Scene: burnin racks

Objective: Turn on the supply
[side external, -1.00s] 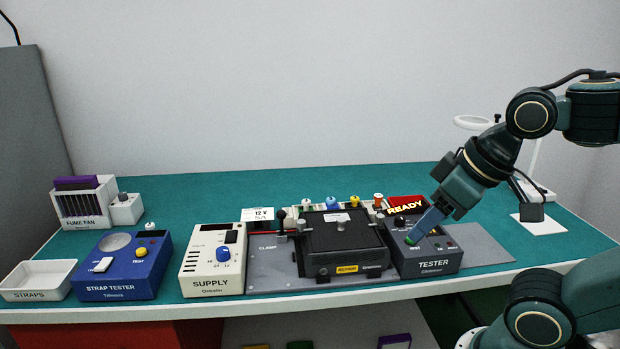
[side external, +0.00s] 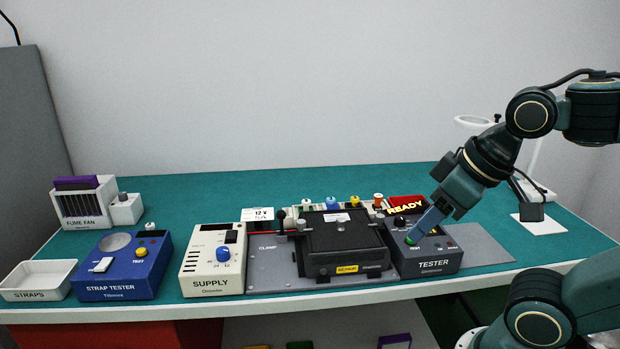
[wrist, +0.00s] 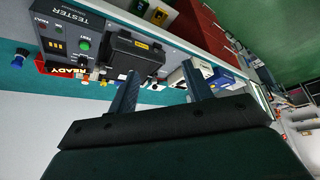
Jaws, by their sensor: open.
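The switch's position is too small to tell.
A black fixture (side external: 345,240) sits on the grey clamp plate (side external: 272,278) between supply and tester. A lit READY sign (side external: 405,206) stands behind the tester. The blue strap tester (side external: 122,270), straps tray (side external: 38,276) and fume fan (side external: 84,204) are at the left.

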